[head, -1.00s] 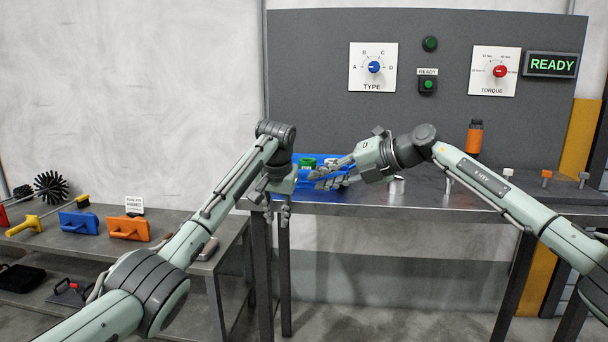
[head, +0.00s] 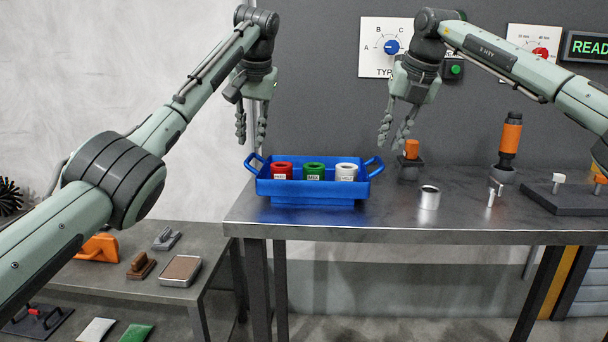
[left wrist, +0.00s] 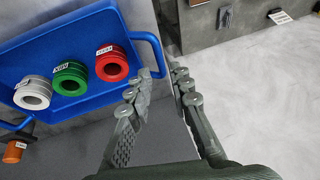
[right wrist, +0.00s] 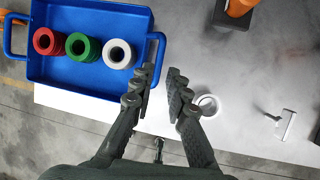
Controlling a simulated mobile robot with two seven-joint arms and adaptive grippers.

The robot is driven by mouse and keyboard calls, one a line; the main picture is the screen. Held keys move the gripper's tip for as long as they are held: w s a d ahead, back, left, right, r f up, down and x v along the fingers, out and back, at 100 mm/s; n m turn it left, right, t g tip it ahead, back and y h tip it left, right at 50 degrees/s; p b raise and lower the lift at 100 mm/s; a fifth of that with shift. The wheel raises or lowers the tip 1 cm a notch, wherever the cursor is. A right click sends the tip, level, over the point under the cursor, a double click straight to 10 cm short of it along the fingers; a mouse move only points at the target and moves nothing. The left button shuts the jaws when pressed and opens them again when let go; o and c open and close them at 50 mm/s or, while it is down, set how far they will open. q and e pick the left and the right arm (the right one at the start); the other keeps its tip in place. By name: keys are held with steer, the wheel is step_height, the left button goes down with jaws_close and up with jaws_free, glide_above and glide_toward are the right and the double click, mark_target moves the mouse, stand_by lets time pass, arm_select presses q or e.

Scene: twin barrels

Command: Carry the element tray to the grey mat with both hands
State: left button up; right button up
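The blue element tray (head: 312,189) stands on the metal workbench and holds red (head: 282,171), green (head: 314,171) and white (head: 346,172) rings. A loop handle sticks out at each end. My left gripper (head: 251,142) is open, pointing down above the left handle (head: 253,163). In the left wrist view that handle (left wrist: 159,52) lies just beyond the fingertips. My right gripper (head: 393,142) is open above and slightly right of the right handle (head: 376,166). In the right wrist view that handle (right wrist: 160,48) lies just beyond the fingertips. I cannot make out the grey mat.
On the workbench (head: 390,213), a metal cylinder (head: 429,198), an orange-topped piece (head: 411,152), a small metal T-shaped piece (head: 494,193) and an orange-and-black tool (head: 510,142) stand right of the tray. A lower side table (head: 205,267) with small items is at left.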

mark_target(250, 156)
arm_select(q)
steer(key=shift+r, duration=0.2)
arm_select(e)
steer(key=shift+r, duration=0.2)
arm_select(q)
steer(key=shift+d, duration=0.1)
arm_select(e)
steer(key=shift+s, duration=0.1)
steer(key=shift+f, duration=0.1)
